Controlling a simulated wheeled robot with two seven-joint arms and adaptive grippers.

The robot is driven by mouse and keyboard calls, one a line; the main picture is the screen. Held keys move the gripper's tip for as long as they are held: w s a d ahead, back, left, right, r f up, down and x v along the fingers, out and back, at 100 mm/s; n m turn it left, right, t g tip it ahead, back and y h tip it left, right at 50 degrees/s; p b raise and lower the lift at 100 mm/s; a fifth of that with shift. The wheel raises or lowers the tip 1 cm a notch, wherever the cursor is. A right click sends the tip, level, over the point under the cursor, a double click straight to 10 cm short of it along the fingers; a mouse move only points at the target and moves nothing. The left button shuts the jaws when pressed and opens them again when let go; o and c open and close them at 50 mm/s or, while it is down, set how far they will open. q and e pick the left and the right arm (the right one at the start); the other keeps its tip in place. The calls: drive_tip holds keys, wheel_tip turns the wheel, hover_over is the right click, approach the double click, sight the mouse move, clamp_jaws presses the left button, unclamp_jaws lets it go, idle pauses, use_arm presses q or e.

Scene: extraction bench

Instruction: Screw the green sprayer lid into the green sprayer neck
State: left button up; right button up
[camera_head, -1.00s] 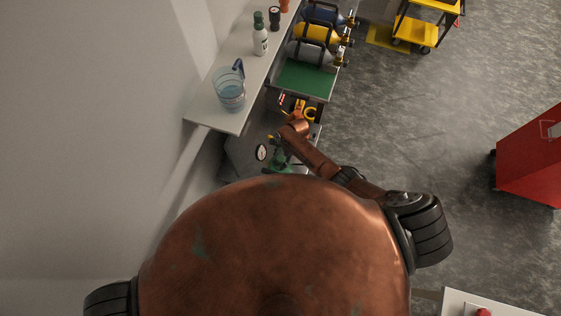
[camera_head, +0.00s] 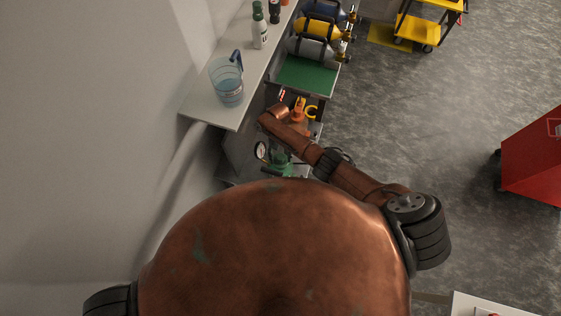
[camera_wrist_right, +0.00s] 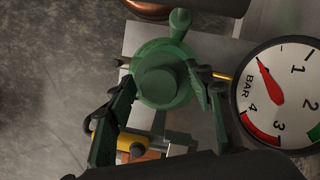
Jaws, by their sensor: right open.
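The green sprayer (camera_head: 281,162) stands low beside the wall shelf, partly hidden by my body and right arm. A round green part with a knob (camera_wrist_right: 160,80) fills the middle of the right wrist view. It looks like the sprayer's top, but I cannot tell lid from neck, nor whether the lid is seated. My right gripper (camera_wrist_right: 159,73) is open, its dark fingers on either side of the round green part; contact is unclear. In the head view its fingers are hidden by the arm. My left gripper is not in view.
A pressure gauge (camera_wrist_right: 283,92) is close beside the right finger; it also shows in the head view (camera_head: 262,151). The wall shelf (camera_head: 207,112) holds a blue-tinted jug (camera_head: 228,88) and bottles. Gas cylinders (camera_head: 316,30) lie behind a green mat (camera_head: 306,76).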

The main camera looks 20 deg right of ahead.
drive_tip(key=n+h, duration=0.1)
drive_tip(key=n, duration=0.2)
drive_tip(key=shift+n, duration=0.4)
drive_tip(key=shift+n+h, duration=0.4)
drive_tip(key=shift+n, duration=0.5)
drive_tip(key=n, duration=0.3)
drive_tip(key=shift+r+n+t+h, duration=0.1)
drive_tip(key=shift+n+t+h, duration=0.2)
drive_tip(key=shift+h, duration=0.1)
drive_tip(key=n+p, duration=0.1)
drive_tip(key=n, duration=0.2)
drive_tip(key=shift+n+t+h, duration=0.4)
drive_tip(key=shift+c, duration=0.3)
